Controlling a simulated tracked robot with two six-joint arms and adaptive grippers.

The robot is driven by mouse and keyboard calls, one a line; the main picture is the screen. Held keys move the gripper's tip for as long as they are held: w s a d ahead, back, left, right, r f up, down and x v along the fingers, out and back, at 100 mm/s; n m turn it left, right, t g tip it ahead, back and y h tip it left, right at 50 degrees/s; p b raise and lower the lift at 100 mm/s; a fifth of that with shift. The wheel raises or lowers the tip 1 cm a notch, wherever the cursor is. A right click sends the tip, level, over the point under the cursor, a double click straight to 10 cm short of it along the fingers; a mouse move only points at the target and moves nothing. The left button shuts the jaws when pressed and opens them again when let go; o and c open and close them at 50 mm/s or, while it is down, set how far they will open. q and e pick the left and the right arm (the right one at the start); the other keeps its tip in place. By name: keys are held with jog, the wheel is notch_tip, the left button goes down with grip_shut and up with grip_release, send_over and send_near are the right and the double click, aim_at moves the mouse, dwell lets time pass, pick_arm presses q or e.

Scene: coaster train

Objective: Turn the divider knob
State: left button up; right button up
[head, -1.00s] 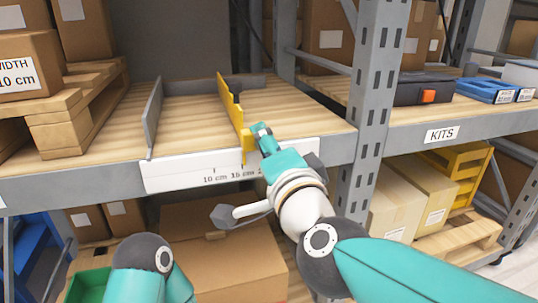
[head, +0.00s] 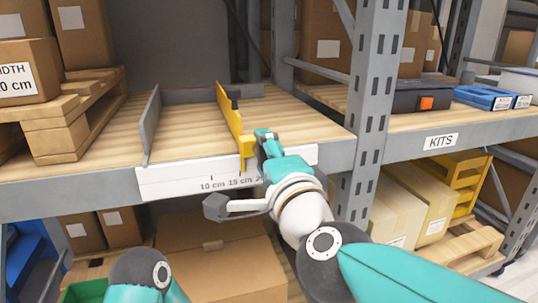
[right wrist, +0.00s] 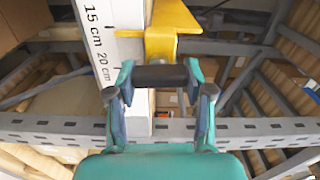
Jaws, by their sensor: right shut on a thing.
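The yellow divider (head: 234,120) stands upright on the wooden shelf deck, and its front end bends down over the shelf edge. In the right wrist view its yellow front end (right wrist: 172,32) lies beside the scale strip, near the 15 cm and 20 cm marks. A dark knob (right wrist: 160,75) sits crosswise just in front of that yellow end. My right gripper (right wrist: 160,92) has its two fingers closed on the knob's ends. In the head view my right gripper (head: 266,142) is at the divider's front end and hides the knob. My left gripper is out of view.
A white scale strip (head: 180,181) runs along the shelf's front edge. A grey divider (head: 150,126) stands left of the yellow one, with open deck between. A grey rack post (head: 372,100) rises close to the right. Cardboard boxes (head: 225,262) stand below.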

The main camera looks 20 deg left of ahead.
jog(key=o, duration=1.2)
jog(key=shift+w, duration=0.15)
jog(key=shift+c, duration=0.2)
jog(key=v, duration=1.2)
jog(key=shift+f, duration=0.1)
